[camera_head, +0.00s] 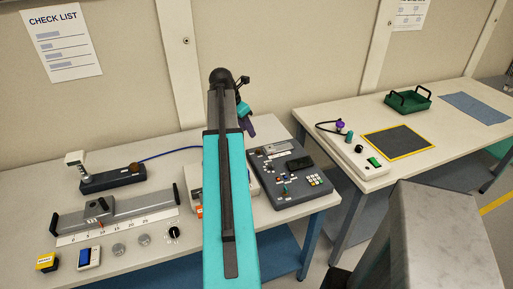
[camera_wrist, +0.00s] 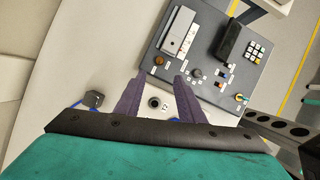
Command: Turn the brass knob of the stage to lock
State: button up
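The dark grey stage block (camera_head: 112,179) sits at the back left of the left table in the head view, with a pale T-shaped post on its left end. A small brown, brass-like knob (camera_head: 134,167) is on its right part; its turn position is too small to tell. My gripper (camera_head: 249,127) is well to the right of it, partly hidden behind my teal arm. In the wrist view, my gripper (camera_wrist: 158,76) has its two purple fingers spread apart, with nothing held between them. The stage knob cannot be made out in the wrist view.
A grey control console (camera_head: 290,174) lies right of my arm and also fills the upper right of the wrist view (camera_wrist: 208,52). A slide rail with scale (camera_head: 130,207) lies in front of the stage. A blue cable (camera_head: 170,153) crosses the table. A green tray (camera_head: 408,101) stands on the right table.

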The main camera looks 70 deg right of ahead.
aim_at(258, 150)
jog(key=shift+p+x, duration=1.3)
jog(key=shift+x, duration=5.3)
jog(key=shift+w+a, duration=0.1)
jog(key=shift+a, duration=0.05)
grip_shut()
